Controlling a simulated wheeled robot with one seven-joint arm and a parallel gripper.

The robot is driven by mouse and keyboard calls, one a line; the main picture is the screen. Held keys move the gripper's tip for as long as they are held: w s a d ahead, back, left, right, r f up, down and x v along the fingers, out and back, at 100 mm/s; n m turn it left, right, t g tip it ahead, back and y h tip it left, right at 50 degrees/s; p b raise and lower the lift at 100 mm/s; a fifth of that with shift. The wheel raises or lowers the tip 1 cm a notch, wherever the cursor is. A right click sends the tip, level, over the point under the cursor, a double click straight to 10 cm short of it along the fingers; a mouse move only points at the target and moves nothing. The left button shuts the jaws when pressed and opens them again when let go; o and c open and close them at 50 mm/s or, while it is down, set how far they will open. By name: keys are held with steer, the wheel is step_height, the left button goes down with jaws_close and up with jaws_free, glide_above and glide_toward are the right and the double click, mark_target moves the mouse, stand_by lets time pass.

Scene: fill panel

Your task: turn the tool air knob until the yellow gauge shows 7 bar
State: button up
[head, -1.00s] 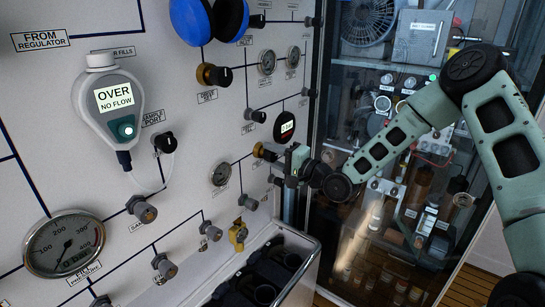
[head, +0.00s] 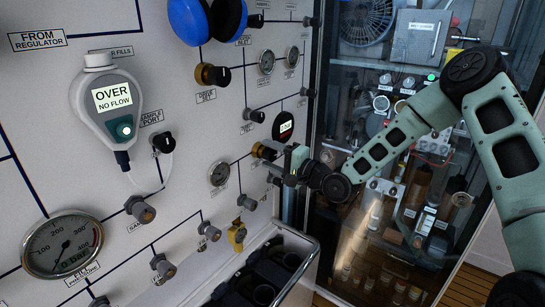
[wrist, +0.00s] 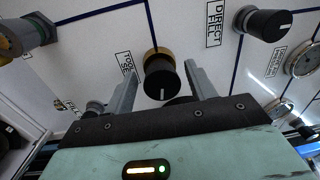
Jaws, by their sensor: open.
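The tool air knob is black with a brass-coloured collar; it shows in the head view (head: 259,150) on the panel, just left of my gripper (head: 279,162). In the wrist view the knob (wrist: 161,78) has a white mark on its face and a label beginning "TOOL" beside it. My gripper (wrist: 165,82) is open, with one finger on each side of the knob and gaps visible to both.
The direct fill knob (wrist: 267,24) stands to the right in the wrist view. A small dial (head: 219,173) is left of my gripper in the head view. A bin with a metal rail (head: 300,273) is below, and a glass cabinet (head: 350,85) stands to the right.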

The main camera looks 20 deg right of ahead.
steer(key=b+v, duration=0.5)
steer(key=v, duration=1.2)
steer(key=shift+s, duration=0.25)
stand_by(2.0)
